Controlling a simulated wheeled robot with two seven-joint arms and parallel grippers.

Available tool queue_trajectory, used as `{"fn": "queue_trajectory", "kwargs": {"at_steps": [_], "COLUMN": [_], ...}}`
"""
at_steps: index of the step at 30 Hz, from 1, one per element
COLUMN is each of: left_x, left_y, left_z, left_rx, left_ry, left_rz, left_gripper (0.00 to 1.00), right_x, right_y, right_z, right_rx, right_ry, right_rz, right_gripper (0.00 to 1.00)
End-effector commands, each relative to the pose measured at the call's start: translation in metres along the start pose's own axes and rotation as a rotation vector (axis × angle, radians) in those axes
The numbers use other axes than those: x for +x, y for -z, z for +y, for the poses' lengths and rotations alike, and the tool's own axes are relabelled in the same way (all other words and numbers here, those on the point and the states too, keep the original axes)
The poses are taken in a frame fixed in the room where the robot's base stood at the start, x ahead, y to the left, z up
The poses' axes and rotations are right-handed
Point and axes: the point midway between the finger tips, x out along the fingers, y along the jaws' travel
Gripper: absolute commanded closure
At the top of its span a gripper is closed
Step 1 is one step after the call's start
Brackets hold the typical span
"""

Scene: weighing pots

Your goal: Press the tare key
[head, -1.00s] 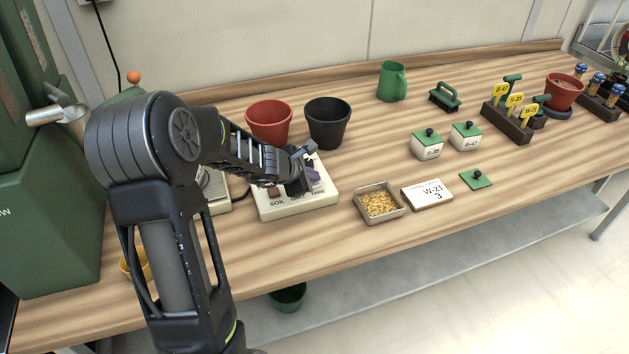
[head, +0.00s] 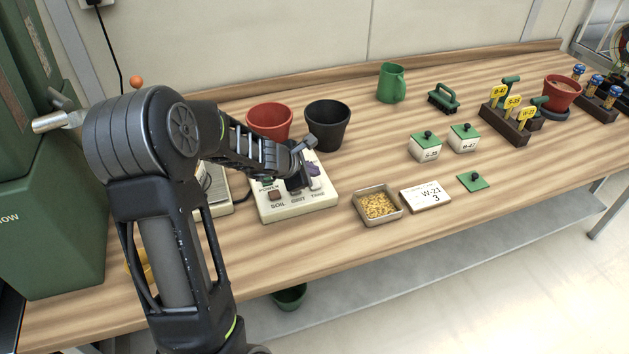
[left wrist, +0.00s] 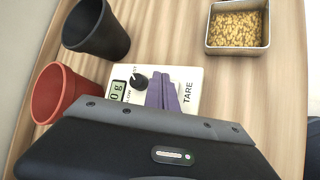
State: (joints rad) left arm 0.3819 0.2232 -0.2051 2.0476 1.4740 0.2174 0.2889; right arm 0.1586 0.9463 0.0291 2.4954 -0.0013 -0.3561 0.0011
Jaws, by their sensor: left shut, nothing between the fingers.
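The cream scale panel (head: 290,210) lies on the bench, with labels POWER, SOIL, GRIT and TARE along its keys. My left gripper (head: 313,170) is over its right part, its purple fingertips shut and empty. In the left wrist view the fingertips (left wrist: 162,93) are together over the panel (left wrist: 195,76), beside the TARE lettering. The tare key itself is hidden behind the fingers; I cannot tell whether they touch it. A display (left wrist: 118,88) reading 0 g and a black knob (left wrist: 138,81) show there. My right gripper is out of view.
A red pot (head: 269,122) and a black pot (head: 328,125) stand just behind the panel. A metal tray of grain (head: 378,205) and a W-21 card (head: 426,196) lie to its right. Lidded white boxes (head: 425,149) stand farther right. Bare bench lies in front.

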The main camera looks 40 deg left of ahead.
Motion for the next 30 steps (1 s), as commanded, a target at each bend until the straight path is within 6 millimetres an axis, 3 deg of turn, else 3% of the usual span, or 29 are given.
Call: {"fn": "queue_trajectory", "kwargs": {"at_steps": [10,30], "left_x": [-0.027,-0.028], "left_y": [-0.019,-0.020], "left_z": [0.020,0.020], "left_rx": [0.000,0.001], "left_ry": [-0.001,0.000], "left_rz": [0.000,0.000], "left_gripper": [1.00,1.00], "right_x": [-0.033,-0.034], "right_y": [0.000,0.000], "right_z": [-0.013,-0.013], "right_rx": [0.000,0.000], "right_ry": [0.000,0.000], "right_rz": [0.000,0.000], "right_gripper": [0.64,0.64]}}
